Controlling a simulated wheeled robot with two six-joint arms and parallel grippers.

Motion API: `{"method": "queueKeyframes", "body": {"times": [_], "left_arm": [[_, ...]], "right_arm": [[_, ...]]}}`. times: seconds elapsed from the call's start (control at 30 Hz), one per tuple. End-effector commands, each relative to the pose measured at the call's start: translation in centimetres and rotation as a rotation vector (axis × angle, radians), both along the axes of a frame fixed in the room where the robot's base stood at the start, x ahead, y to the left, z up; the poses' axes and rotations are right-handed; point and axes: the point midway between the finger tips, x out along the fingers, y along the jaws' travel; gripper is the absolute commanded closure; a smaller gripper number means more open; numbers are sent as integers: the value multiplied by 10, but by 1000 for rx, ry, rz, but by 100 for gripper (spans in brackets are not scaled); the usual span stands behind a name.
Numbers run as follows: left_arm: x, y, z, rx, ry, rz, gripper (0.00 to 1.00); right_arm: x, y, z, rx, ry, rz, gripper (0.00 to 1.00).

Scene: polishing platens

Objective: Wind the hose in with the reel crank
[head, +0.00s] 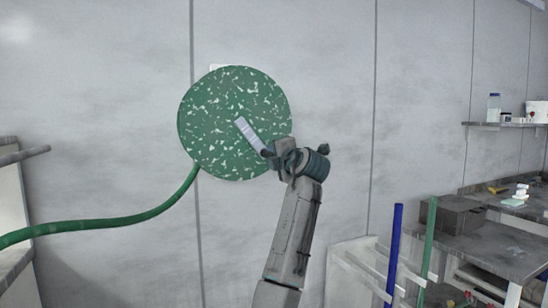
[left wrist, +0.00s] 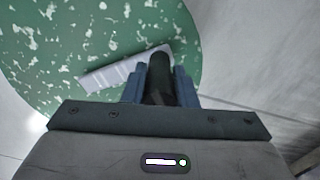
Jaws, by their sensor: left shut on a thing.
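The hose reel (head: 225,105) is a round green disc with pale flecks, mounted on the grey wall. Its light grey crank arm (head: 248,134) runs from the reel's middle down to the right. The green hose (head: 130,218) leaves the reel's lower left and sags off to the left edge. My left gripper (head: 271,155) is at the outer end of the crank arm. In the left wrist view, the gripper (left wrist: 160,85) is shut on the dark crank handle (left wrist: 159,68), with the reel (left wrist: 60,50) and crank arm (left wrist: 112,75) behind. My right gripper is not in view.
At the right, a blue pole (head: 394,250) and a green pole (head: 428,245) stand in a pale rack. Behind them are a grey worktop (head: 500,245) and a shelf (head: 490,125) with containers. The wall around the reel is clear.

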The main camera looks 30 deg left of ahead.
Motion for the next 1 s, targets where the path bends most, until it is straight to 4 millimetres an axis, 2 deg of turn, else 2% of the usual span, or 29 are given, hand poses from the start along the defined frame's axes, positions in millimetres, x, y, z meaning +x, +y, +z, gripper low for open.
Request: {"method": "queueKeyframes", "body": {"times": [0.13, 0.17, 0.23, 0.27, 0.63, 1.0], "left_arm": [[0, 0, 3, 3, -4, -1, 100], [-1, 0, 3, 3, -4, -1, 71], [-1, 0, 3, 3, -4, -1, 57], [-1, 0, 3, 2, -3, 0, 53], [-4, -5, 1, 1, -2, -2, 53], [-49, -58, 1, 0, -5, -3, 53]], "right_arm": [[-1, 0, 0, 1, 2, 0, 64], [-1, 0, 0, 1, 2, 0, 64], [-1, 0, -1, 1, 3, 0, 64], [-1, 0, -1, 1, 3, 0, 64], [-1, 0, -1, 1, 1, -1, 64], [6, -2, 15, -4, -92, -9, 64]]}}
